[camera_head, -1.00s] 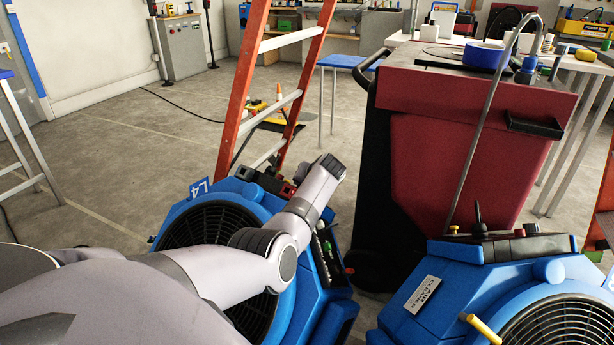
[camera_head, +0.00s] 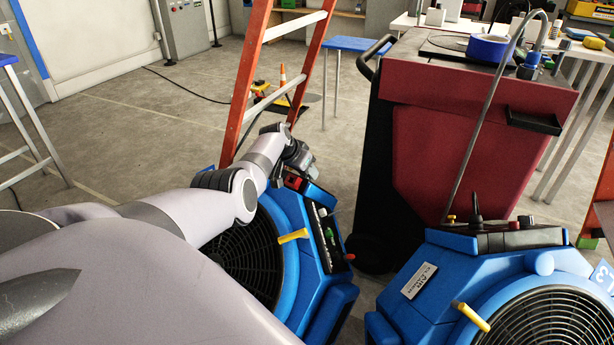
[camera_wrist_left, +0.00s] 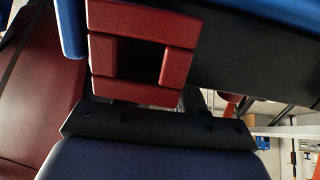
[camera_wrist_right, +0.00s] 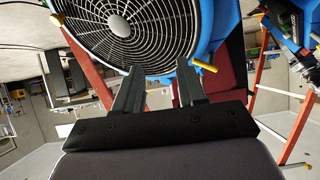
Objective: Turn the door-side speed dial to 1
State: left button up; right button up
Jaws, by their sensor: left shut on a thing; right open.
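Two blue blowers stand side by side in the head view. The left blower (camera_head: 287,290) has a dark control strip (camera_head: 328,238) with a green part on it, and a red square-framed part (camera_head: 294,182) at its far end. My left gripper (camera_head: 300,156) is at that far end, just beyond the red part. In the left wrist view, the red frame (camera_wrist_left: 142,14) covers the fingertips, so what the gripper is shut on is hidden. No dial or its marks can be read. My right gripper (camera_wrist_right: 160,70) is open and empty, with a blower grille beyond it.
The right blower (camera_head: 435,255) has a tall black knob (camera_head: 476,206) on top. A dark red cart (camera_head: 445,150) stands behind both blowers. An orange ladder (camera_head: 250,75) stands behind the left one. Open floor (camera_head: 130,130) lies at the left.

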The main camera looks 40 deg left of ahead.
pick_arm(q)
jog(key=shift+a+f+b, duration=0.15)
jog(key=shift+f+b, duration=0.2)
jog(key=shift+b, duration=0.15)
jog(key=shift+h+b, duration=0.45)
jog(key=shift+h, duration=0.05)
jog(key=shift+r+m+h+b, duration=0.1)
jog(key=shift+m+h+b, duration=0.3)
jog(key=shift+b, duration=0.75)
jog(key=shift+r+h+b, duration=0.15)
jog(key=shift+h+b, duration=0.15)
jog(key=shift+b, duration=0.15)
pick_arm(e)
jog(key=shift+w+a+f+m+y, duration=0.15)
jog(key=shift+w+a+y, duration=0.15)
jog(key=shift+a, duration=0.45)
jog(key=shift+w+a+f+m+y, duration=0.15)
jog(key=shift+w+a+y, duration=0.1)
jog(key=shift+a+y, duration=0.35)
jog(key=shift+w+a+f+y, duration=0.15)
jog(key=shift+w+a+y, duration=0.1)
jog(key=shift+a, duration=0.6)
pick_arm(q)
jog(key=o, duration=1)
jog(key=shift+s, duration=0.1)
jog(key=shift+o, duration=0.2)
jog(key=shift+a+r, duration=0.1)
pick_arm(e)
jog(key=shift+r, duration=0.1)
